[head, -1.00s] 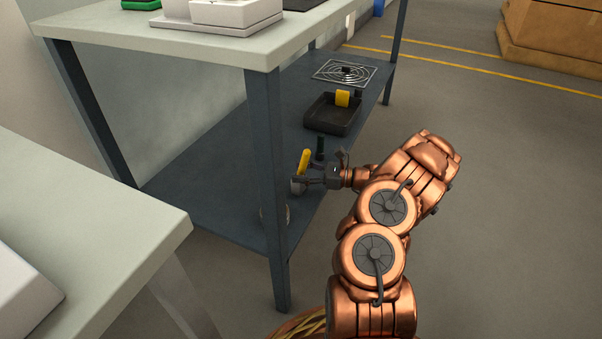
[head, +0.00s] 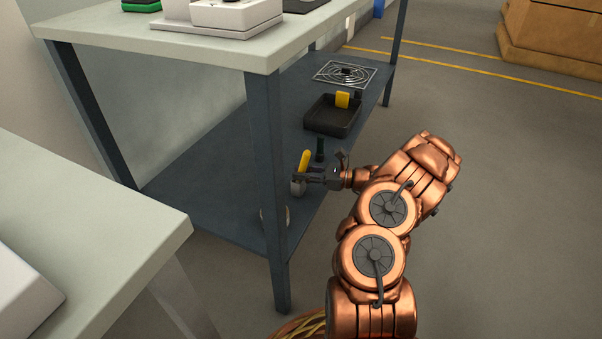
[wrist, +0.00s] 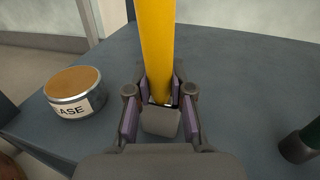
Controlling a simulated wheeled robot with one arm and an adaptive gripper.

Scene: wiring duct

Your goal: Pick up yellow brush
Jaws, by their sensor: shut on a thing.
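The yellow brush has an upright yellow handle (wrist: 157,50) and a grey block-like lower part (wrist: 161,121) in the wrist view. In the head view its yellow handle (head: 304,162) shows above the lower shelf of the bench. My gripper (wrist: 160,100) is shut on the brush, with a finger on each side of it near the base of the handle. In the head view my gripper (head: 308,179) reaches in over the shelf from the right. I cannot tell whether the brush still touches the shelf.
A tin with a partly readable label (wrist: 74,92) stands left of the brush. A dark green-topped item (head: 320,149) stands close behind it. A black tray (head: 333,116) holding a yellow item (head: 342,99) lies farther back. A bench leg (head: 268,190) stands in front, left of my gripper.

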